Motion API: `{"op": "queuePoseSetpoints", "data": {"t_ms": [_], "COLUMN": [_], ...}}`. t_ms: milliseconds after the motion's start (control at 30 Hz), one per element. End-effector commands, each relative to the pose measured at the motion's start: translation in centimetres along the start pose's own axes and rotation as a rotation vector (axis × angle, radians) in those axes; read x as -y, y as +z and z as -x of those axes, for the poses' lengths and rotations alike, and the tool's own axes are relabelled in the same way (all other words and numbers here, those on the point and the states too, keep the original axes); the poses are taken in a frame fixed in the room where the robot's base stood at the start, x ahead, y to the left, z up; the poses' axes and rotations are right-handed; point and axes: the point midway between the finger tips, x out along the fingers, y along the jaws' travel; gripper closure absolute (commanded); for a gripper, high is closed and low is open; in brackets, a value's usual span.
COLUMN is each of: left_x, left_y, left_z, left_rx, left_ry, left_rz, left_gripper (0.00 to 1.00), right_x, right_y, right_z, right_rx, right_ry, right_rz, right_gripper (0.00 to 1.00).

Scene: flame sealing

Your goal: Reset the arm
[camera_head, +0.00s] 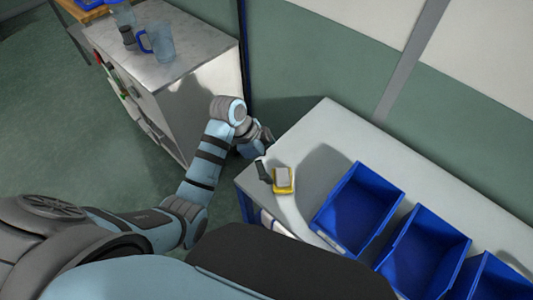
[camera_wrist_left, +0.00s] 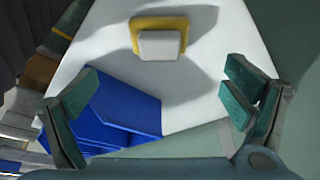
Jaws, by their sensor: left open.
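My left arm reaches in from the left in the head view, and its gripper (camera_head: 267,153) is at the near left end of the white table (camera_head: 325,125). In the left wrist view the gripper (camera_wrist_left: 160,88) is open, its two dark green fingers wide apart with nothing between them. A small yellow holder with a pale grey block (camera_head: 283,180) sits on the table just right of the gripper, apart from the fingers in the wrist view (camera_wrist_left: 160,40). My right gripper is not in view.
Blue open bins (camera_head: 357,205) line the table's front edge to the right. A metal-topped cabinet (camera_head: 190,65) stands at upper left with a blue-handled clear jug (camera_head: 160,42) on it. A green and white wall (camera_head: 370,60) runs behind. The table's back strip is clear.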

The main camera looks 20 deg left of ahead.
Motion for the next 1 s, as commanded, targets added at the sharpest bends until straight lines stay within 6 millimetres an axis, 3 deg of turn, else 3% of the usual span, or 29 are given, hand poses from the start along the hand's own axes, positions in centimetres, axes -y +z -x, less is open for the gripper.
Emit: {"op": "queuePoseSetpoints", "data": {"t_ms": [167, 667, 767, 1000], "left_x": [0.0, -0.1, -1.2, -8.0], "left_y": [0.0, 0.1, 1.6, 9.2], "left_z": [1.9, 1.8, 1.1, -0.2], "left_rx": [0.001, 0.002, 0.024, 0.121], "left_ry": [0.000, 0.000, -0.020, -0.185], "left_rz": [0.000, 0.003, 0.073, 0.491], "left_gripper": [0.06, 0.06, 0.06, 0.06], "right_x": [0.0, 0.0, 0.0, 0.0], "right_y": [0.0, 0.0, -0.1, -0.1], "right_z": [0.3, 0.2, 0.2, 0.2], "right_rx": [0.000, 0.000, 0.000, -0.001], "right_ry": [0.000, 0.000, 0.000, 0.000], "right_rz": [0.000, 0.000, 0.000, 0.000], "right_gripper": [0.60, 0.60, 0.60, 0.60]}}
